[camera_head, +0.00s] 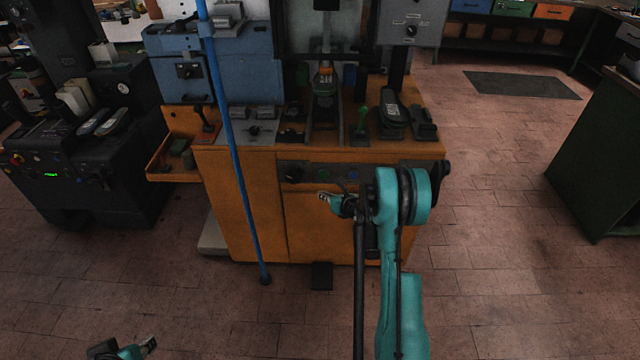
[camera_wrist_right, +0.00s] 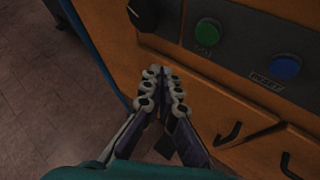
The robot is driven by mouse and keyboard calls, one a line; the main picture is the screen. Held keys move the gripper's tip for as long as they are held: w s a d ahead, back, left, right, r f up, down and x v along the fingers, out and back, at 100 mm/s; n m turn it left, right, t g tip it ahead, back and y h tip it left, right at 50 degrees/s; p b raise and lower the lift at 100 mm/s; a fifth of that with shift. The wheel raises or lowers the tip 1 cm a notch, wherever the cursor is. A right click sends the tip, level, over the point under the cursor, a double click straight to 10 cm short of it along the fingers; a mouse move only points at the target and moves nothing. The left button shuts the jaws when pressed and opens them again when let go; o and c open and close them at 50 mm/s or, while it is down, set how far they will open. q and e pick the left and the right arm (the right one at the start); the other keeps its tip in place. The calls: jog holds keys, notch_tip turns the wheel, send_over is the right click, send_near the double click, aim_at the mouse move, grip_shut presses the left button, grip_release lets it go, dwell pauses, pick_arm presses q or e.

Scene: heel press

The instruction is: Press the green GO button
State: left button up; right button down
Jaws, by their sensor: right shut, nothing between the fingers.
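The green GO button (camera_wrist_right: 207,32) sits on a dark panel on the front of the orange machine, with "GO" lettered below it. It also shows small in the head view (camera_head: 323,174). My right gripper (camera_wrist_right: 161,75) is shut and empty. In the wrist view its fingertips are below and left of the green button, apart from it. In the head view my right gripper (camera_head: 322,196) is just below the panel. My left gripper (camera_head: 148,344) is at the bottom left edge, far from the machine; its jaw state is unclear.
A blue RESET button (camera_wrist_right: 285,67) is right of the green one. A black knob (camera_wrist_right: 143,14) is left of it. Black hook handles (camera_wrist_right: 229,135) are below. A blue pole (camera_head: 232,150) stands in front of the machine, left of my right gripper.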

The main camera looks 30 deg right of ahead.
aim_at(324, 175)
jog(key=shift+s+f, duration=0.3)
jog(key=shift+f, duration=0.35)
jog(key=shift+w+d+p, duration=0.15)
jog(key=shift+w+d, duration=0.6)
jog(key=shift+w, duration=0.5)
jog(key=shift+w+d+p, duration=0.15)
jog(key=shift+w+d, duration=0.65)
jog(key=shift+w, duration=0.45)
jog(key=shift+w+d+p, duration=0.15)
jog(key=shift+w+d, duration=0.6)
jog(key=shift+w, duration=0.5)
jog(key=shift+w+d, duration=0.1)
jog(key=shift+w, duration=0.05)
jog(key=shift+w+d, duration=0.15)
jog(key=shift+w, duration=0.05)
